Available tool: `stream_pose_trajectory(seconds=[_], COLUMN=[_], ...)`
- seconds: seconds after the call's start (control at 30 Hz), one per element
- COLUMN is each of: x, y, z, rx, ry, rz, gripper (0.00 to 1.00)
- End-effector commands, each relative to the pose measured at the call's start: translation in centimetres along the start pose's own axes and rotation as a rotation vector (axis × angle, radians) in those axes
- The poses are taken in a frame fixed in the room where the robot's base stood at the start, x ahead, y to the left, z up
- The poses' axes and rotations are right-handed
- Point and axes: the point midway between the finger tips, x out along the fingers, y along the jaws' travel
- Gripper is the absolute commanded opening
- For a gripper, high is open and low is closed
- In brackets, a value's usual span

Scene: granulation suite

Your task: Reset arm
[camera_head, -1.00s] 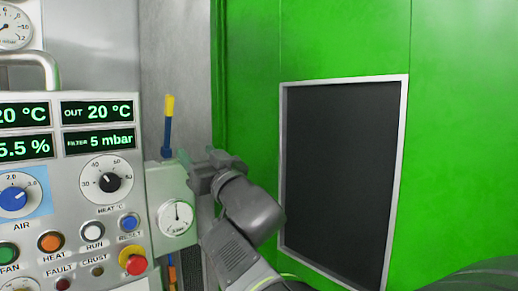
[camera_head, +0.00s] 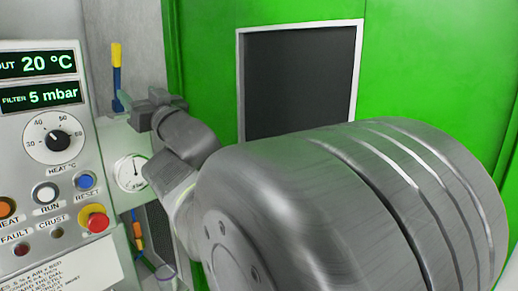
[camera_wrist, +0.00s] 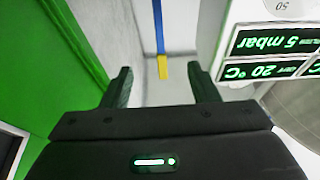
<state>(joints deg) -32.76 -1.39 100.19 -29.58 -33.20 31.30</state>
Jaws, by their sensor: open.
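My gripper (camera_head: 126,100) is open in front of the wall between the control panel and the green door. It also shows in the wrist view (camera_wrist: 160,72), with its two dark fingers apart and nothing held between them. An upright lever with a blue shaft and yellow top (camera_head: 116,68) stands just behind the fingertips. In the wrist view the lever (camera_wrist: 159,38) lines up with the gap between the fingers. I cannot tell how close it is in depth. My grey arm links fill the lower right of the head view.
The control panel (camera_head: 20,135) with displays, dial and buttons stands at left, its red stop button (camera_head: 96,220) near my arm. A small round gauge (camera_head: 130,172) sits below the gripper. The green wall (camera_head: 430,60) with a dark framed window (camera_head: 298,85) is behind my arm.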

Motion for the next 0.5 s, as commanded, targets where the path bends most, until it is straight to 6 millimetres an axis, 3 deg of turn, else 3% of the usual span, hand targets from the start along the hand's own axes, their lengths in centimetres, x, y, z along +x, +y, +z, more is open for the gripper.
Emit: stream_pose_trajectory(seconds=[0.17, 0.5], x=[2.8, 3.5], y=[0.0, 0.0], z=[-0.4, -1.2], rx=[0.001, 0.000], ry=[0.000, 0.000], rz=[-0.001, 0.000], gripper=[0.55, 0.55])
